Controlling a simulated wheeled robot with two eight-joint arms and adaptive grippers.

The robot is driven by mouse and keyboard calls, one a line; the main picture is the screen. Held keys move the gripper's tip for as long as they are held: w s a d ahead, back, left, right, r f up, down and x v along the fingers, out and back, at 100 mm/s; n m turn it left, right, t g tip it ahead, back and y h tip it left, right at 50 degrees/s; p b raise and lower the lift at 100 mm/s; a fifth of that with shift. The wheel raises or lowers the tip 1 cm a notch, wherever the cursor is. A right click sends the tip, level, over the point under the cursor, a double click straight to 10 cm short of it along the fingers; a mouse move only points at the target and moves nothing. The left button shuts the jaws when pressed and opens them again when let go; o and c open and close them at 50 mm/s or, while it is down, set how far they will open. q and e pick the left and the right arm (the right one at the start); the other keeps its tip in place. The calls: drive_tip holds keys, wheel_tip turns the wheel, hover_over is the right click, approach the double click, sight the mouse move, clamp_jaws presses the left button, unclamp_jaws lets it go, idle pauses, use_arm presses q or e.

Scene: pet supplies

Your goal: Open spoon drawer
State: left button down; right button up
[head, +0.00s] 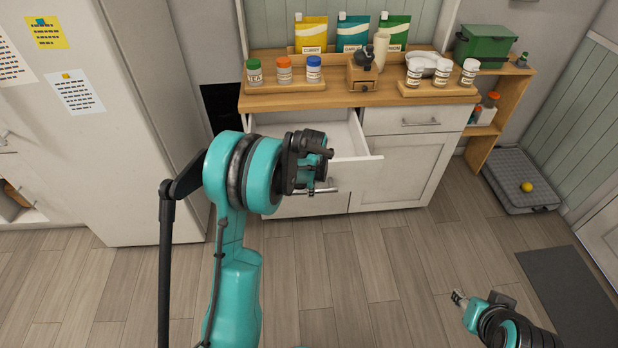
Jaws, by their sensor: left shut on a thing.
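The left drawer (358,174) of the white cabinet is pulled out, and the visible part of its inside looks bare. Its near left part is hidden behind my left arm. My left gripper (314,186) is at the drawer front, shut on the metal drawer handle (329,190). The fingers are partly hidden by my wrist. My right gripper (459,298) is low at the bottom right, over the floor and away from the cabinet. It is too small to tell whether its fingers are apart.
The right drawer (415,121) is closed. The wooden counter (390,98) holds jars, pouches and a small wooden box (362,77). A fridge (125,120) stands at the left. A grey pet bed (513,176) with a yellow ball (526,187) lies at the right. The floor in front is clear.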

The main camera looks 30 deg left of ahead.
use_arm(q)
drive_tip(key=shift+s+d, duration=0.5)
drive_tip(key=shift+s, duration=0.3)
drive_tip(key=shift+s+d, duration=0.45)
drive_tip(key=shift+s, duration=0.35)
drive_tip(key=c, duration=1.4)
unclamp_jaws()
drive_tip(key=r, duration=0.4)
drive_tip(key=s+d+r, duration=0.1)
drive_tip(key=r, duration=0.3)
drive_tip(key=s+r, duration=0.1)
drive_tip(key=r, duration=0.2)
drive_tip(key=shift+d+r, duration=0.15)
drive_tip(key=shift+r, duration=0.25)
